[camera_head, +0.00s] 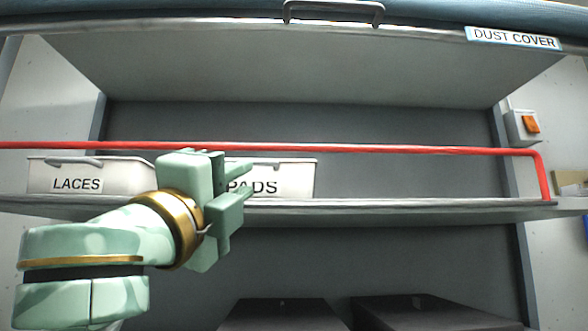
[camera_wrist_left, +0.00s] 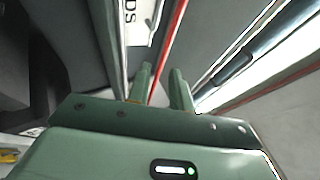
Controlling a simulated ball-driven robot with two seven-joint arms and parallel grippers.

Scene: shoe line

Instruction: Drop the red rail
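The red rail (camera_head: 430,151) runs level across the front of the shelf in the head view. At its right end it bends down to the shelf edge. My left gripper (camera_head: 243,178) is in front of the shelf, its fingers pointing right and away, just below the line of the rail. The fingers are apart with nothing held. In the left wrist view the rail (camera_wrist_left: 173,45) runs between the two open fingers (camera_wrist_left: 160,82) in the picture, seemingly beyond them; I cannot tell the exact gap. My right gripper is not in view.
A white LACES bin (camera_head: 110,172) and a white PADS bin (camera_head: 297,178), partly hidden by my gripper, stand on the shelf (camera_head: 400,204). The shelf's right part is bare. Above is the raised dust cover (camera_head: 430,33) with a handle (camera_head: 333,8). An orange switch (camera_head: 530,124) is at right.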

